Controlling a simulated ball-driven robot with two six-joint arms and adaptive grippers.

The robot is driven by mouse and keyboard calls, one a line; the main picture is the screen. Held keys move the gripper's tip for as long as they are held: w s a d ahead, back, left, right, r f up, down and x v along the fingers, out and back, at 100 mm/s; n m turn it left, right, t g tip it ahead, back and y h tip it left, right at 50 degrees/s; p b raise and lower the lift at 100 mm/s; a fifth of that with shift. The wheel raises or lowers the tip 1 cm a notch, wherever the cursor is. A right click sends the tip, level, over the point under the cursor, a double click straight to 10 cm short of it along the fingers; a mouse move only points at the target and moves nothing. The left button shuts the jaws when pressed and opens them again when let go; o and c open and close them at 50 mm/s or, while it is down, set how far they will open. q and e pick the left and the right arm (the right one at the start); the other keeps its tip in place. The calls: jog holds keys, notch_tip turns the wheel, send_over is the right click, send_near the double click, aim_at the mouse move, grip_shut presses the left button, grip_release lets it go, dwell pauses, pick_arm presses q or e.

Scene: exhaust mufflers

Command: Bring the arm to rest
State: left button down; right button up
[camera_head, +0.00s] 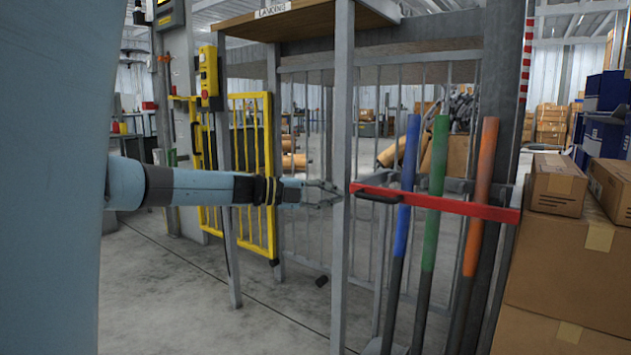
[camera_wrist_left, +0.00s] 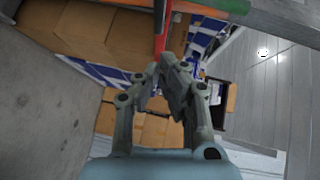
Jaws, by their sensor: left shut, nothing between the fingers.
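My left arm (camera_head: 190,187) reaches in from the left in the head view. Its left gripper (camera_head: 338,193) is at the grey post, just left of the red bar (camera_head: 440,201). The fingers look drawn together and hold nothing. In the left wrist view the gripper (camera_wrist_left: 160,72) also shows, with its fingertips close together and the red bar (camera_wrist_left: 162,25) beyond them. I cannot tell whether the tips touch the bar or the post. My right gripper is not in view.
Cardboard boxes (camera_head: 570,250) are stacked at the right. A grey post (camera_head: 342,120) and a yellow gate (camera_head: 252,170) stand near my arm. The floor (camera_head: 190,300) at lower left is clear.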

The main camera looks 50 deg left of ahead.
pick_arm(q)
jog(key=p+v, duration=0.1)
jog(key=v, duration=0.2)
jog(key=shift+s+a+p, duration=0.2)
jog(key=shift+a+p, duration=0.05)
jog(key=shift+p, duration=0.1)
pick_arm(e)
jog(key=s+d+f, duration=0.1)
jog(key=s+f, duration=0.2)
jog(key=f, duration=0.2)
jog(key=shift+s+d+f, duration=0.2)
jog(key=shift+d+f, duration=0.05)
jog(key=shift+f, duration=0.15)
